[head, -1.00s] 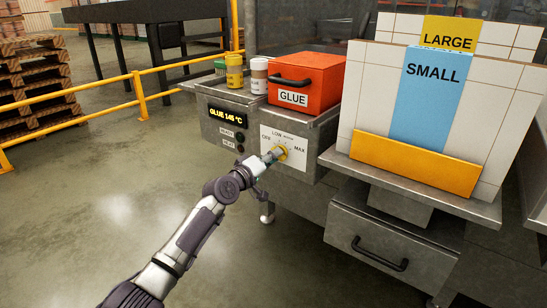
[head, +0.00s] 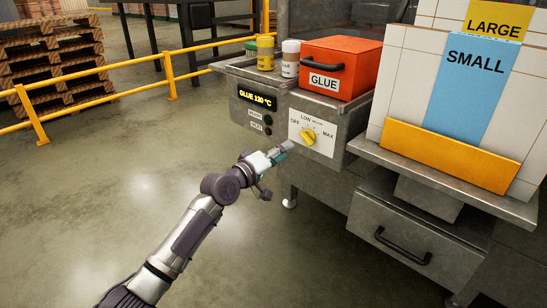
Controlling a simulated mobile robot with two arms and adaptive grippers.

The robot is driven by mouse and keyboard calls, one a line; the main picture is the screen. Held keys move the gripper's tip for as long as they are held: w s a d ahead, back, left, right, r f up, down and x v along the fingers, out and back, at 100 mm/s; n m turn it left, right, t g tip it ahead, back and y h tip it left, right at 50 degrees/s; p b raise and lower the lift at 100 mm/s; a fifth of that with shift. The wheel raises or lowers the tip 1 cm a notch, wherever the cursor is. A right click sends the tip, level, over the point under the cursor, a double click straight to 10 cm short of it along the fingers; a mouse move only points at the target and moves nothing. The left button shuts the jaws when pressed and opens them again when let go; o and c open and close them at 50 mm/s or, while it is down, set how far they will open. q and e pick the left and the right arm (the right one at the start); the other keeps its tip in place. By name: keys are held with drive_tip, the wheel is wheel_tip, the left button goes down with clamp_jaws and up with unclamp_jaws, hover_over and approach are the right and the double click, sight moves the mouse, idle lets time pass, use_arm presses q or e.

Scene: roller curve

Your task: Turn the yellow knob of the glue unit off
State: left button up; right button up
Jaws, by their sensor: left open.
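The yellow knob (head: 308,137) is on the white dial plate (head: 313,152) of the grey glue unit (head: 262,76), with marks OFF, LOW and MAX around it. The knob's bar looks tilted, its upper end toward the left; I cannot tell exactly which mark it points at. The display (head: 271,98) reads GLUE 130 °C. My left gripper (head: 284,150) is open and empty, just left of and below the knob, apart from it. My right gripper does not show.
A shelf with LARGE and SMALL panels (head: 478,75) is on the right. A drawer (head: 408,233) lies below it. Open floor and yellow railings (head: 100,97) are at left.

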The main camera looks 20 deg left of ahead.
use_arm(q)
drive_tip(key=shift+v, duration=1.9)
